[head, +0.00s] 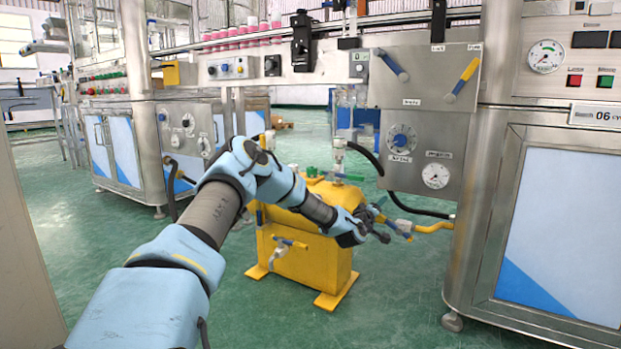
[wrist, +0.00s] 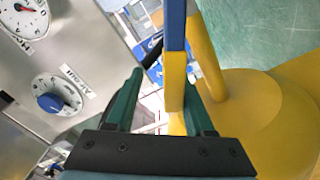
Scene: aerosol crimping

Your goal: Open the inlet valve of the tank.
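The yellow tank (head: 305,262) stands on the floor in the middle of the head view. A yellow pipe (head: 432,228) runs from its right side toward the steel cabinet. A blue-and-yellow valve lever (head: 396,228) sits at that side, partly hidden by my gripper (head: 378,228). In the wrist view the blue-and-yellow lever (wrist: 175,55) lies between the green fingers of my gripper (wrist: 165,105). It is close to the right finger, with a gap to the left finger. The gripper looks open; whether it touches the lever I cannot tell.
A steel panel (head: 420,120) with gauges, a blue dial and two levers stands right of the tank. A black hose (head: 420,208) runs near the gripper. Another blue-handled valve (head: 290,242) is on the tank's front. Green floor is free in front.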

